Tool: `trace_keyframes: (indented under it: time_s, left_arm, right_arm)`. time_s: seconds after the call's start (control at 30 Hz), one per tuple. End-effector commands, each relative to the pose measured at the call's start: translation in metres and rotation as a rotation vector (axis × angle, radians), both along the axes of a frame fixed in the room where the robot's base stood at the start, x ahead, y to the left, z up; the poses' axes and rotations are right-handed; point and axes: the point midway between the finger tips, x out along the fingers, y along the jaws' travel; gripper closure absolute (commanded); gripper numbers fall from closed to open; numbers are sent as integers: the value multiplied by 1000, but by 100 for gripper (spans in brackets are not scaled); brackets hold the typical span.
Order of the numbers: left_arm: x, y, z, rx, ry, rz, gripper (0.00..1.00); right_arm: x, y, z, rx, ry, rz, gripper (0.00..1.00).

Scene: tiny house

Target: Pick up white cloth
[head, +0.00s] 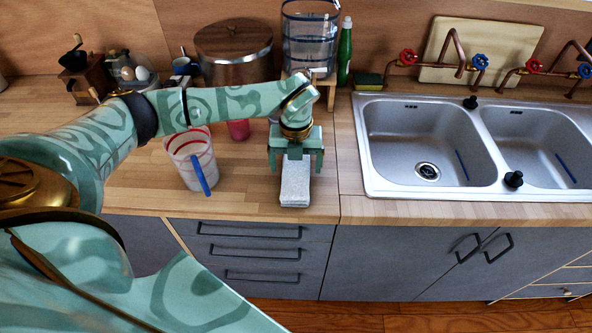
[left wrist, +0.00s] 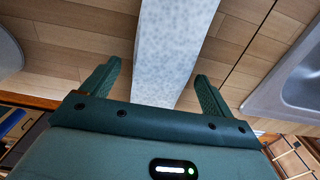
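The white cloth (head: 295,183) is a folded, speckled white strip on the wooden counter, left of the sink and near the front edge. It also shows in the left wrist view (left wrist: 172,50), running between the two fingers. My left gripper (head: 296,163) is over the cloth, pointing down, with one finger on each side. In the left wrist view the gripper (left wrist: 160,88) is open, with a gap between each finger and the cloth. The gripper hides the cloth's far end in the head view. My right gripper is not in view.
A pink cup (head: 238,130) is behind the arm. The double sink (head: 362,150) is to the right.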

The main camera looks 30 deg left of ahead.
Motion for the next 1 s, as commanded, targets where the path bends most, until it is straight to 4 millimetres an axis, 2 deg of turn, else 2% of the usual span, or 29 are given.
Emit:
trace_keyframes:
  time_s: [0.03, 0.17, 0.47, 0.63, 0.77, 1.0]
  left_arm:
    - [0, 0, 0, 0, 0, 0, 27]
    - [0, 0, 0, 0, 0, 0, 62]
    - [0, 0, 1, 0, 0, 0, 62]
    - [1, 0, 14, 1, -3, -1, 62]
    - [1, 0, 38, 0, -6, 0, 62]
    - [-41, -32, 98, -1, -6, -5, 62]
  right_arm:
    - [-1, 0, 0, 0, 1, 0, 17]
    - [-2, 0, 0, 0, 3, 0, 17]
    - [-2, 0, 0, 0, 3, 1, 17]
    - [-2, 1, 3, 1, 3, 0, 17]
    - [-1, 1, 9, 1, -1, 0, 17]
    - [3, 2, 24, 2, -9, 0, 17]
